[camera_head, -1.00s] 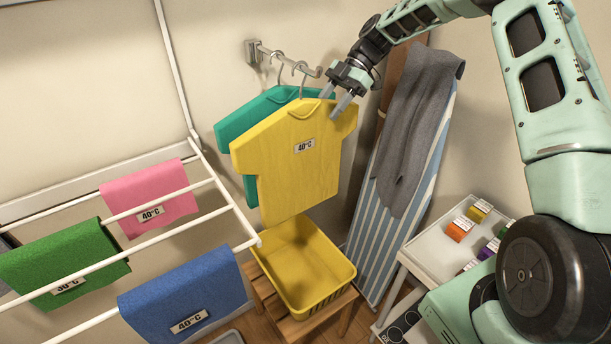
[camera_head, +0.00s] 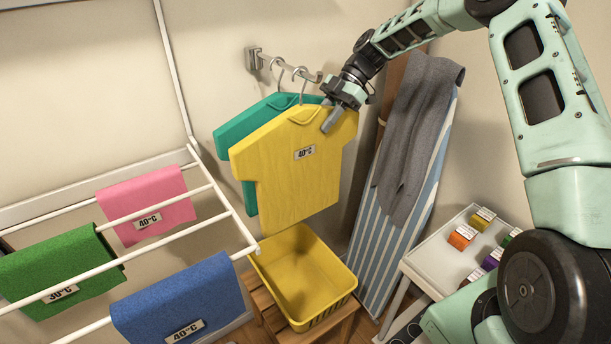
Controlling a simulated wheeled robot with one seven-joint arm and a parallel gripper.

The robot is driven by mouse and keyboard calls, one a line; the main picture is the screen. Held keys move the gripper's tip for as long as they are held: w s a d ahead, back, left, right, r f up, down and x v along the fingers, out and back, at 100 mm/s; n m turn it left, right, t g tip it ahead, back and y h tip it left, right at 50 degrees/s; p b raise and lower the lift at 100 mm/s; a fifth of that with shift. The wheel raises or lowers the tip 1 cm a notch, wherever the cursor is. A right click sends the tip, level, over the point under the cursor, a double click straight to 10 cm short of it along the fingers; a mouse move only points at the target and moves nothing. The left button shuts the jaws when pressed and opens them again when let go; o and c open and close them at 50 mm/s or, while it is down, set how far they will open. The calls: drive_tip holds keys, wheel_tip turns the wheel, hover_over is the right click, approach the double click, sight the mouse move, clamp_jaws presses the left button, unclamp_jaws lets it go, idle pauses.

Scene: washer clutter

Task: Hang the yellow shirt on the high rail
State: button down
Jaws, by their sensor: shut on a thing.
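The yellow shirt (camera_head: 290,170) with a 40°C tag hangs upright from a hook-topped hanger at the wall rail (camera_head: 290,65). Its hook (camera_head: 301,76) is at the rail; I cannot tell if it rests on it. My gripper (camera_head: 331,124) is shut on the yellow shirt at its right shoulder, and the fingers partly hide that shoulder. A teal shirt (camera_head: 232,130) hangs on the same rail behind and left of the yellow one, mostly covered by it.
A yellow basket (camera_head: 342,268) on a wooden stool stands below the shirts. A drying rack (camera_head: 215,185) with pink, green and blue cloths is at left. A striped ironing board (camera_head: 376,235) with a grey cloth leans at right, near a white cart (camera_head: 440,262) with small boxes.

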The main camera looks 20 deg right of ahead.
sight(327, 106)
drive_tip(key=shift+w+d+r+p, duration=0.1)
drive_tip(key=shift+d+r+p, duration=0.15)
drive_tip(key=shift+r, duration=0.45)
drive_tip(key=shift+s+d+r+p, duration=0.15)
drive_tip(key=shift+r+p, duration=0.25)
drive_tip(key=shift+r, duration=0.25)
drive_tip(key=shift+w+d+r+p, duration=0.2)
drive_tip(key=shift+r+p, duration=0.1)
drive_tip(key=shift+r, duration=0.4)
drive_tip(key=shift+f+b, duration=0.1)
drive_tip(key=shift+b, duration=0.3)
drive_tip(key=shift+d, duration=0.1)
drive_tip(key=shift+w+d+p, duration=0.25)
drive_tip(key=shift+d+p, duration=0.1)
drive_tip(key=shift+d, duration=0.95)
drive_tip(key=shift+w+d+p, duration=0.2)
drive_tip(key=shift+d+p, duration=0.15)
drive_tip(key=shift+d, duration=0.9)
drive_tip(key=shift+w+d+p, duration=0.25)
drive_tip(key=shift+d+p, duration=0.1)
drive_tip(key=shift+d, duration=0.95)
